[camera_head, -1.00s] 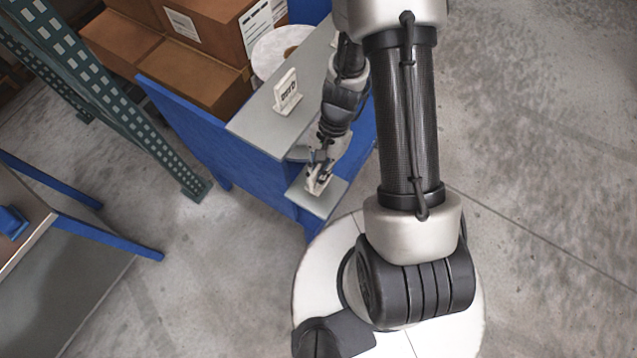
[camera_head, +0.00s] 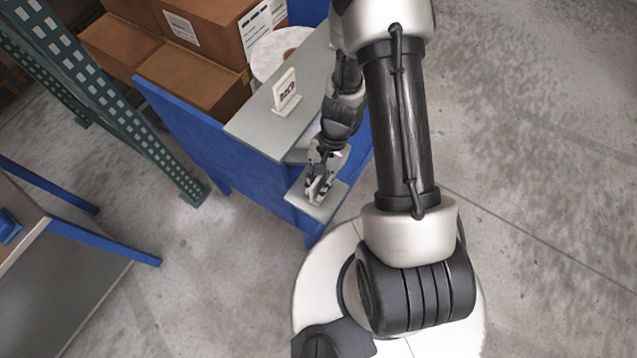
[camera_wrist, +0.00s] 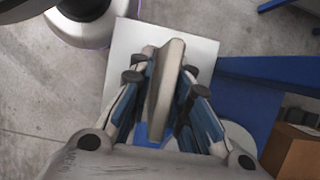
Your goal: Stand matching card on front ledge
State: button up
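A small pale card (camera_wrist: 165,90) stands edge-on between the two fingers of my gripper (camera_wrist: 163,76) in the wrist view, over the grey front ledge (camera_wrist: 122,45). Narrow gaps show between the fingers and the card, so my gripper looks open around it. In the head view my gripper (camera_head: 319,190) is low over the front ledge (camera_head: 325,208) and mostly hides the card. The card's face and any print on it are not visible. Another white card (camera_head: 286,87) with dark characters stands upright on the grey upper shelf (camera_head: 258,125).
A blue bench (camera_head: 215,135) carries the shelf and ledge. Brown boxes (camera_head: 195,80) and a white round object (camera_head: 272,58) are behind. A green rack post (camera_head: 150,140) and a second table (camera_head: 25,235) stand left. Floor is clear at right.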

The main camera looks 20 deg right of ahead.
jog(key=shift+o, duration=1)
jog(key=shift+r, duration=0.2)
jog(key=w+d+r+n+t+p, duration=0.1)
jog(key=w+d+r+p, duration=0.15)
jog(key=r, duration=0.75)
jog(key=w+d+r+n+p, duration=0.1)
jog(key=w+r+p, duration=0.15)
jog(key=r, duration=0.65)
jog(key=s+a+r+n+t+h, duration=0.1)
jog(key=s+r+n+t, duration=0.1)
jog(key=r, duration=0.5)
jog(key=s+a+r+n+t+h, duration=0.1)
jog(key=s+r+n+t, duration=0.1)
jog(key=s+r+n, duration=0.2)
jog(key=s+a+r+n+t+h, duration=0.1)
jog(key=s+r+n+t, duration=0.1)
jog(key=s+r, duration=0.6)
jog(key=shift+a+r+n+h, duration=0.15)
jog(key=shift+r+n+h, duration=0.2)
jog(key=shift+r, duration=1.55)
